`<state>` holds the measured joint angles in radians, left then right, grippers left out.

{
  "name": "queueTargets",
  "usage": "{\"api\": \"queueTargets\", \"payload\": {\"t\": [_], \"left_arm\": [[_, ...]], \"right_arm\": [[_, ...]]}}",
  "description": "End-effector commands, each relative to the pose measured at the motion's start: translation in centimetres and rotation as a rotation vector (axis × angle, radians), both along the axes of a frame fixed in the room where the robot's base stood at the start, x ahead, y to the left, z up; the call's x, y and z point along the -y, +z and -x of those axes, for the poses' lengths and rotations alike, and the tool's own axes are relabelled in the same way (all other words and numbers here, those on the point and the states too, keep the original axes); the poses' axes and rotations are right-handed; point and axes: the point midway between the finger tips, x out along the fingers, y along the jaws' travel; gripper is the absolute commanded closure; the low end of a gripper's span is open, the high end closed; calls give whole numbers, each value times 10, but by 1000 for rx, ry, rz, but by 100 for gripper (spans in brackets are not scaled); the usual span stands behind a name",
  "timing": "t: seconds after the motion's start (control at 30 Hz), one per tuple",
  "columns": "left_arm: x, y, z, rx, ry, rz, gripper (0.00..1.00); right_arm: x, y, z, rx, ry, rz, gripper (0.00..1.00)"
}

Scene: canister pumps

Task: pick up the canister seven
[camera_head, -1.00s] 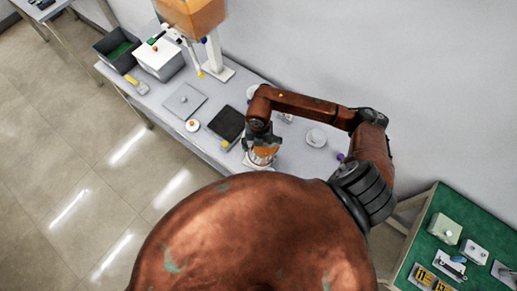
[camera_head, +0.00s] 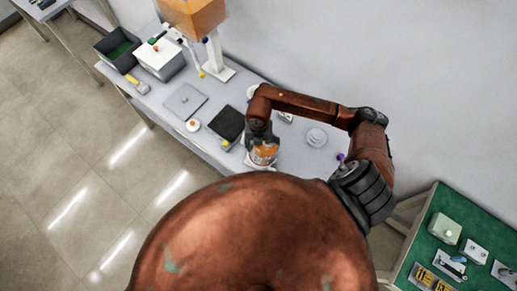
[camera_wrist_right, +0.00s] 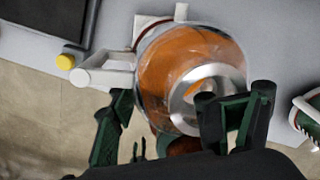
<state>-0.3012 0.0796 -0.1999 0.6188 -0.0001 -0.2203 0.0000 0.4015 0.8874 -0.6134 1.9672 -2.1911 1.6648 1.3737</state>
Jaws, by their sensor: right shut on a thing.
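A clear canister with orange contents and a pale ring-shaped end (camera_wrist_right: 190,75) fills the middle of the right wrist view. It also shows as a small orange canister (camera_head: 264,155) under my right wrist in the head view, at the bench's front edge. My right gripper (camera_wrist_right: 182,115) is shut on it, with one dark green finger on either side. In the head view the right gripper (camera_head: 262,145) partly hides it. No number can be read on it. My left gripper is not in view.
The grey bench (camera_head: 290,165) holds a black pad (camera_head: 227,123), a grey plate (camera_head: 184,100), a white round fixture (camera_head: 316,138) and a white box (camera_head: 160,60). A dark bin (camera_head: 117,50) stands at the far left. A green-topped table (camera_head: 430,265) is at lower right.

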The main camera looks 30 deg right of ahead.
Motion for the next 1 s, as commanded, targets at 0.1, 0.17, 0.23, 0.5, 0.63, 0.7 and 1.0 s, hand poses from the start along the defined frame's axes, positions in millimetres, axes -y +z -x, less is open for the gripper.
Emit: {"api": "queueTargets", "payload": {"t": [0.1, 0.17, 0.23, 0.5, 0.63, 0.7, 1.0], "left_arm": [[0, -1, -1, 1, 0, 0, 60], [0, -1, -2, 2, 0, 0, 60], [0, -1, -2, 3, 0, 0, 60], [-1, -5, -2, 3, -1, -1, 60], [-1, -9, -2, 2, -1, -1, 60], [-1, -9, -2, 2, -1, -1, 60], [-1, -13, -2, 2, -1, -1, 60]], "right_arm": [[6, -8, 6, -19, -6, 17, 100], [6, -8, 6, -19, -6, 17, 100], [6, -8, 6, -19, -5, 17, 100], [6, 6, 4, -16, -5, 17, 100], [4, 26, 4, -13, -2, 14, 100], [-1, 39, 14, -11, 1, 12, 100], [-27, 97, 70, -6, 6, 7, 100]]}}
